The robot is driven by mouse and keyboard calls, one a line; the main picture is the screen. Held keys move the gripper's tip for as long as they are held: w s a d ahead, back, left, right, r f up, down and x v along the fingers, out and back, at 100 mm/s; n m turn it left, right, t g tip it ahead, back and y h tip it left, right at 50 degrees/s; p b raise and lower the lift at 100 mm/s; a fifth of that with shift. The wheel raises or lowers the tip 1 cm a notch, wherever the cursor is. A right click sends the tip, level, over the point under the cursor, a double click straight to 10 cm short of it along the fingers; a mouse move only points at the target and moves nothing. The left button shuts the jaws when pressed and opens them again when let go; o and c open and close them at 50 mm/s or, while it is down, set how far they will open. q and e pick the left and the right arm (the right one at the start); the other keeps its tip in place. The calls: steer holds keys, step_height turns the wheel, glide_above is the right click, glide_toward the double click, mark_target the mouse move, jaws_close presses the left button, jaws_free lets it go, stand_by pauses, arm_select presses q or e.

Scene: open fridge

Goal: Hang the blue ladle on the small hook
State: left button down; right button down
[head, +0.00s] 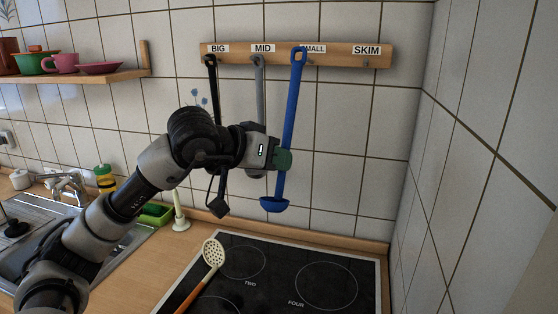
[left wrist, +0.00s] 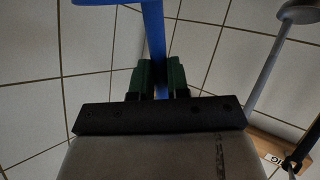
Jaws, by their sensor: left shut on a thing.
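The blue ladle (head: 291,110) is upright, with its bowl at the bottom and its looped top in front of the wooden rack (head: 386,52), over the left part of the SMALL label (head: 314,48). My left gripper (head: 284,160), with green fingers, is shut on the lower part of its handle. In the left wrist view the blue handle (left wrist: 153,28) runs between the green fingers (left wrist: 158,75). The small hook is hidden behind the ladle's top, so I cannot tell if the loop is around it. My right gripper is not in view.
A black ladle (head: 211,95) and a grey ladle (head: 260,80) hang under BIG and MID, left of the blue one. The SKIM place is bare. Below are a cooktop (head: 325,285) and an orange-handled skimmer (head: 213,254). A tiled side wall (head: 480,160) stands right.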

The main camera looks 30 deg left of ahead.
arm_select(q)
steer(key=w, duration=0.1)
steer(key=w+p, duration=0.1)
steer(key=w, duration=0.1)
steer(key=w+a, duration=0.1)
steer(key=shift+w+a+f+p, duration=0.1)
steer(key=shift+w+f+p, duration=0.15)
steer(key=shift+p, duration=0.1)
steer(key=shift+w+a, duration=0.1)
steer(key=shift+w, duration=0.2)
stand_by(0.4)
stand_by(0.4)
steer(key=shift+f, duration=0.1)
steer(key=shift+w, duration=0.35)
stand_by(0.4)
steer(key=shift+w+a, duration=0.2)
steer(key=shift+w, duration=0.3)
steer(key=shift+w, duration=0.1)
